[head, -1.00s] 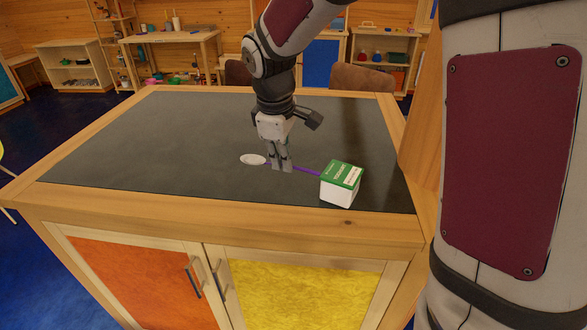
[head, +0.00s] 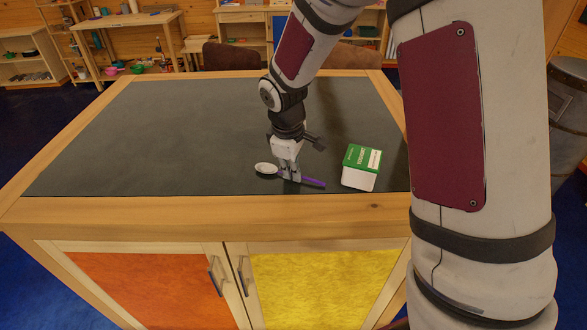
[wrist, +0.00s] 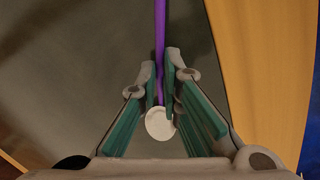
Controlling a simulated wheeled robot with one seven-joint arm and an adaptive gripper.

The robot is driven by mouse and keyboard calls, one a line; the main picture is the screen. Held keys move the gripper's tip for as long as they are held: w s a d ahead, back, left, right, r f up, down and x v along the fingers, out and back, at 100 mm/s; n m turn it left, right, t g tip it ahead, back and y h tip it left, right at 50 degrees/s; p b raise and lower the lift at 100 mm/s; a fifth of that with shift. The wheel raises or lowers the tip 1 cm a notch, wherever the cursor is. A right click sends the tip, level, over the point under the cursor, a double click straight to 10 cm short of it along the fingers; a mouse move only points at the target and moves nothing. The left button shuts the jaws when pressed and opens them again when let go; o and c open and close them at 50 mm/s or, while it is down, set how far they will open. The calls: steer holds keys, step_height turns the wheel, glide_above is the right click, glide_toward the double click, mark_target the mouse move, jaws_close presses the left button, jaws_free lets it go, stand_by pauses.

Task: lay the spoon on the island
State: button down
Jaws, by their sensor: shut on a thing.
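The spoon (head: 265,168) has a white bowl and a purple handle. My gripper (head: 290,179) points down and is shut on the spoon where the handle nears the bowl. The bowl is on the left and the handle runs right, towards the front edge. The wrist view also shows the spoon (wrist: 160,35) between the fingers of my gripper (wrist: 160,72). The island (head: 160,130) has a dark top with a wooden border. The spoon is over the dark top, very low; I cannot tell whether it touches.
The dark top to the left is clear. Brown chairs (head: 230,56) stand behind the island.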

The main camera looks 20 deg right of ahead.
steer(key=shift+f, duration=0.15)
steer(key=c, duration=1.8)
jaws_free()
steer(key=shift+o, duration=0.2)
step_height(320, 180, up, 11)
steer(key=s+a+b, duration=0.1)
steer(key=s+a, duration=0.1)
steer(key=s+r+m+t, duration=0.1)
steer(key=s+r+m, duration=0.2)
steer(key=s, duration=0.4)
steer(key=s+d+r+m+t+y, duration=0.1)
steer(key=s+r+m, duration=0.2)
steer(key=s, duration=0.4)
steer(key=s+d+r+m+t, duration=0.1)
steer(key=s+r+m+t, duration=0.1)
steer(key=s, duration=0.5)
steer(key=shift+s+r+m, duration=0.4)
steer(key=shift+r+m, duration=0.5)
steer(key=shift+r, duration=0.1)
